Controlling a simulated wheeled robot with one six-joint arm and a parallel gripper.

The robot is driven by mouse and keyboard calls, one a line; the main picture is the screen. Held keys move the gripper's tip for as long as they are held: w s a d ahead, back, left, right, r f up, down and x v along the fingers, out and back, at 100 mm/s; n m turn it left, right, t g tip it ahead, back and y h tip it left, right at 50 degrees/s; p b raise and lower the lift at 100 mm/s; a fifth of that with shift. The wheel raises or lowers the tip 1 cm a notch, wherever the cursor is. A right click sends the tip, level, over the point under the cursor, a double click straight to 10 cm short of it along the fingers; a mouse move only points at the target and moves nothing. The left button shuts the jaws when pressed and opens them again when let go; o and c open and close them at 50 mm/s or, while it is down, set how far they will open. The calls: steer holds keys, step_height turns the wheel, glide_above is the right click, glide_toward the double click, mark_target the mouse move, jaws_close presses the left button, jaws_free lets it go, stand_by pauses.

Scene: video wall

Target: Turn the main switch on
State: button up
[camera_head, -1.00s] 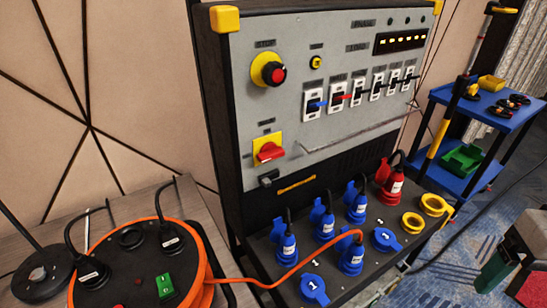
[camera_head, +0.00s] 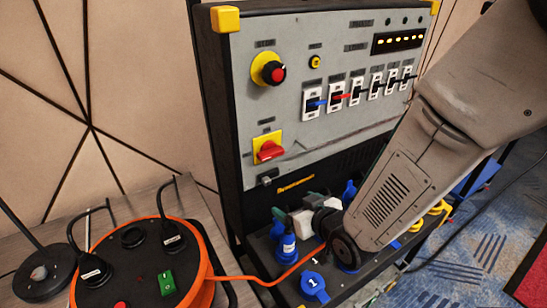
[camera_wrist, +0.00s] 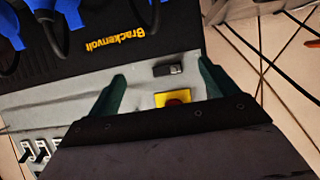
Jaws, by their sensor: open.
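The main switch looks to be the red rotary knob (camera_head: 268,150) on a yellow plate, low on the left of the grey panel (camera_head: 340,35). Its handle lies roughly sideways, tilted a little. My gripper (camera_head: 292,205) is below and slightly right of it, in front of the cabinet's dark lower part. In the wrist view my gripper (camera_wrist: 162,72) has its two green fingers spread with nothing between them. There the yellow plate and part of the red knob (camera_wrist: 178,101) show between the fingers, partly hidden by the gripper body.
A red button (camera_head: 278,74) on a yellow housing sits above the switch, with a row of breakers (camera_head: 340,95) to its right. Blue plugs (camera_head: 286,245) stand upright on the socket shelf below my gripper. An orange cable reel (camera_head: 205,275) is at lower left.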

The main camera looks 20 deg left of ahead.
mark_target(274, 156)
step_height(274, 156, up, 8)
steer(key=w+a+t+y, duration=0.1)
steer(key=a+t+y, duration=0.1)
steer(key=t+y, duration=0.15)
steer(key=shift+g+y, duration=0.25)
steer(key=shift+y, duration=0.1)
steer(key=x, duration=0.7)
steer(key=shift+w+a+r, duration=0.25)
steer(key=shift+w+r, duration=0.05)
